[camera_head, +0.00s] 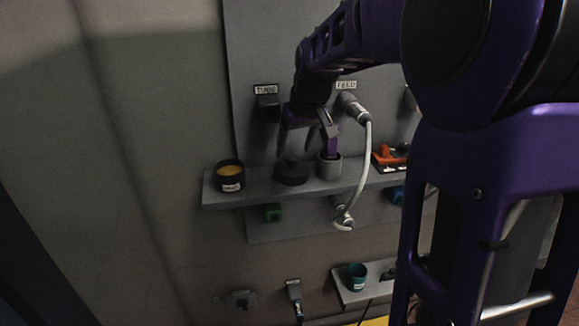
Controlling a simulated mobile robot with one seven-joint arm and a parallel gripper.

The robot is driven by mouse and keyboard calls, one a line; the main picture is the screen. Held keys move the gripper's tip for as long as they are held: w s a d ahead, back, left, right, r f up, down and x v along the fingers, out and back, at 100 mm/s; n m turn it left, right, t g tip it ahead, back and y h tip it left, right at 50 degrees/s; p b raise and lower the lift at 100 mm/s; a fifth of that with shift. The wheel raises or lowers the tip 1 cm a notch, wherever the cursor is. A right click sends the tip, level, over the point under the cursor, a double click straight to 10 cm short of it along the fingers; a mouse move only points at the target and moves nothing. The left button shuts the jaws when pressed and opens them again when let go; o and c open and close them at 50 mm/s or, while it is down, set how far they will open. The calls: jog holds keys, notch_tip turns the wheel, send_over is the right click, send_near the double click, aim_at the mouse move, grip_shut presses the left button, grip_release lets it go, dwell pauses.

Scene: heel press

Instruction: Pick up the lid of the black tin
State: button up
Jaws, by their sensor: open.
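The black tin (230,180) stands open on the left end of the grey shelf, with a yellow-orange content and a pale label. A flat dark round piece, which looks like its lid (292,174), lies on the shelf to the right of the tin, apart from it. My gripper (305,146) points down above the lid with its fingers spread and nothing seen between them. Its right finger appears in front of or over a grey cup, and I cannot tell how far the fingertips are from the lid.
The grey cup (329,168) stands close to the right of the lid. An orange-red tool (390,155) lies farther right on the shelf (262,193). A pale hose (367,150) hangs in front of the shelf. The shelf is bare between tin and lid.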

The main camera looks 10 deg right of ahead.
aim_at(292, 158)
jog(key=x, duration=0.4)
jog(key=shift+w+d+b, duration=0.1)
jog(key=shift+d+b, duration=0.05)
jog(key=shift+b, duration=0.15)
jog(key=shift+c, duration=0.2)
jog(key=c, duration=1)
jog(key=shift+r, duration=0.25)
